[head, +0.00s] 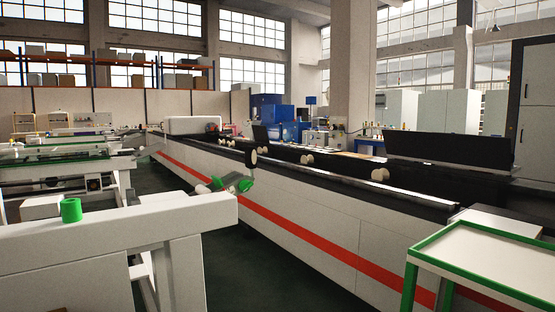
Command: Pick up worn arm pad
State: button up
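A small green cylinder (71,211), hollow at the top, stands upright on the white beam (120,228) of the loading rack at the lower left. A second green piece (236,183) lies tilted at the far right end of that beam, beside a light grey cylindrical part (203,189). I cannot tell from this view which green piece is the worn arm pad. My gripper is not in view.
A long white machine with a red stripe (300,232) runs from the centre to the lower right. A green-rimmed cart (480,246) stands at the lower right. Dark floor (235,270) is clear between rack and machine. Other rack frames (60,165) stand behind at left.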

aim_at(251, 151)
jog(key=i+l, duration=0.25)
jog(key=i, duration=0.2)
jog(key=i+l+z, duration=0.1)
jog(key=i+l, duration=0.15)
jog(key=i, duration=0.25)
jog(key=i+l, duration=0.2)
jog(key=i, duration=0.3)
jog(key=k+l+z, duration=0.05)
